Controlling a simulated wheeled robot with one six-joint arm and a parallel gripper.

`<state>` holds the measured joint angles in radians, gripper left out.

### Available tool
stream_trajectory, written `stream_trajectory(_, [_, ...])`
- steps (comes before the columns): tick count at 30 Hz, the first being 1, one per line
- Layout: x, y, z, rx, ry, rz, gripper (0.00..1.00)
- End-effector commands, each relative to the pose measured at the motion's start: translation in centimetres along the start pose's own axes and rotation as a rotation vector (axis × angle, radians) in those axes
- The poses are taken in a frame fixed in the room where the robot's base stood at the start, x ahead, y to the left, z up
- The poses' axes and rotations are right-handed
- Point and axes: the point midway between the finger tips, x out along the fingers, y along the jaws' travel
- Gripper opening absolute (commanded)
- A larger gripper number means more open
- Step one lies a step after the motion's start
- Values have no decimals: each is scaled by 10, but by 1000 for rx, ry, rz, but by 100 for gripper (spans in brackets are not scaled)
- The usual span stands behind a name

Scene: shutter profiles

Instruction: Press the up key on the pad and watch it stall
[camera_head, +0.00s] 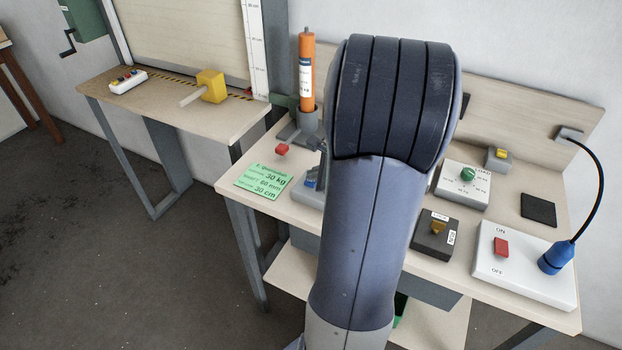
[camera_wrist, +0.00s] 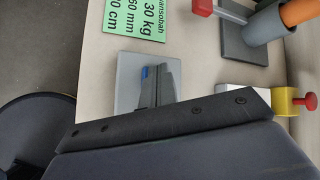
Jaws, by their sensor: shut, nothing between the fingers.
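The pad, a small white box with red and yellow buttons (camera_head: 127,80), lies on the left bench. Its key markings are too small to read. The pale shutter panel (camera_head: 185,35) stands behind it in a grey frame, beside a white scale (camera_head: 255,45). My gripper is mostly hidden behind my arm in the head view. In the wrist view my gripper (camera_wrist: 160,72) appears shut and empty, over a grey plate (camera_wrist: 128,80) with a blue part (camera_wrist: 145,71) on the right bench, far from the pad.
A yellow block with a rod (camera_head: 210,87) sits right of the pad. The right bench holds an orange cylinder (camera_head: 306,75), a green card (camera_head: 263,181), a dark switch box (camera_head: 435,240) and a white ON/OFF box (camera_head: 520,275). A gap separates the benches.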

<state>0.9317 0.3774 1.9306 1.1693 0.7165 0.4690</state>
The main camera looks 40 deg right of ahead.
Motion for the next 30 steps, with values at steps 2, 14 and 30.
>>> stream_trajectory(2, [-4,-3,3,0,0,0,0])
stream_trajectory(14, [-10,-8,8,0,0,0,0])
stream_trajectory(30, [-36,-26,26,0,-1,-1,0])
